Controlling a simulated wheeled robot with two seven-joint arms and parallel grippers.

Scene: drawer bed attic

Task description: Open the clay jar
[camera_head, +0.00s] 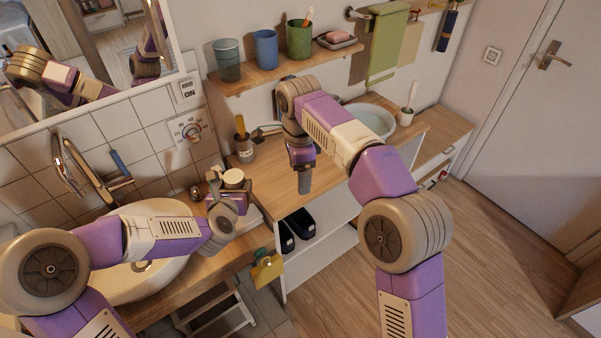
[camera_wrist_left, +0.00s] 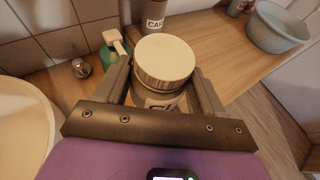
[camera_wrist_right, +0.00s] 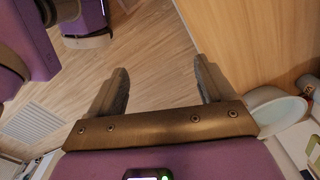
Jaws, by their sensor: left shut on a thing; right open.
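The clay jar has a pale cream ribbed lid (camera_wrist_left: 165,62) on top and a light body with dark lettering (camera_wrist_left: 160,100). In the head view the lid (camera_head: 233,178) shows beside the sink. My left gripper (camera_head: 228,192) is shut around the jar below the lid, one finger on each side. The lid sits on the jar, which looks roughly upright. Most of the body is hidden by the gripper, and I cannot tell whether its base touches the counter. My right gripper (camera_head: 304,178) is open and empty, pointing down in front of the wooden cabinet; its spread fingers (camera_wrist_right: 162,88) show in the right wrist view.
A green dispenser (camera_wrist_left: 113,45) stands close behind the jar. A labelled cup (camera_head: 244,150) stands on the cabinet top (camera_head: 285,172), and a pale basin (camera_head: 372,121) stands farther right. The sink (camera_head: 125,283) is at left. A shelf with cups (camera_head: 265,75) hangs above.

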